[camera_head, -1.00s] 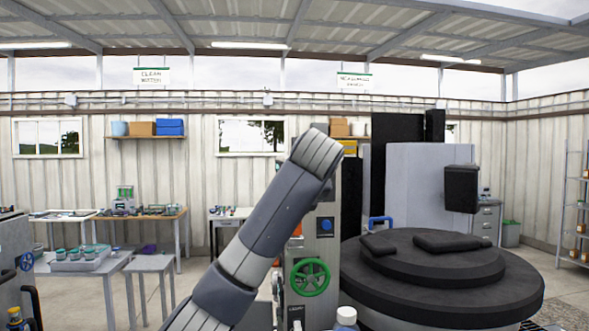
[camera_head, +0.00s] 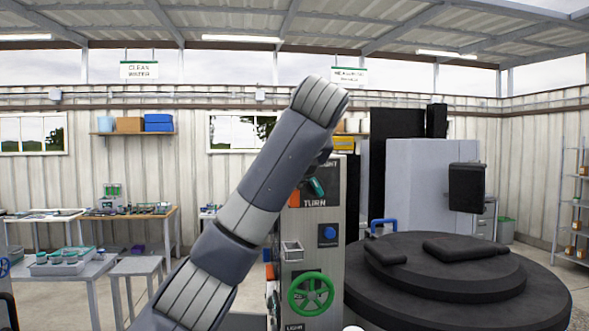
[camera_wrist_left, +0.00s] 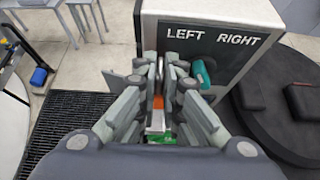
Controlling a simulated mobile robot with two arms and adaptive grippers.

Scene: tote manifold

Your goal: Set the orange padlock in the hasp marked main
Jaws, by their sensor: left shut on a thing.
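In the left wrist view my left gripper (camera_wrist_left: 160,88) points down at the front of a grey panel box, its fingers closed together. Orange, which I take to be the orange padlock (camera_wrist_left: 158,103), shows between the fingers, mostly hidden by them. In the head view my left arm rises across the middle and hides the gripper. A small orange patch (camera_head: 295,198) shows beside the arm, left of the "TURN" label. No hasp marked main can be made out. My right gripper is not in view.
The panel box (camera_head: 335,255) carries a teal handle (camera_head: 316,187), a blue button (camera_head: 328,234) and a green handwheel (camera_head: 311,294). A round black stepped platform (camera_head: 450,285) stands to its right. Tables with trays (camera_head: 65,265) are at left.

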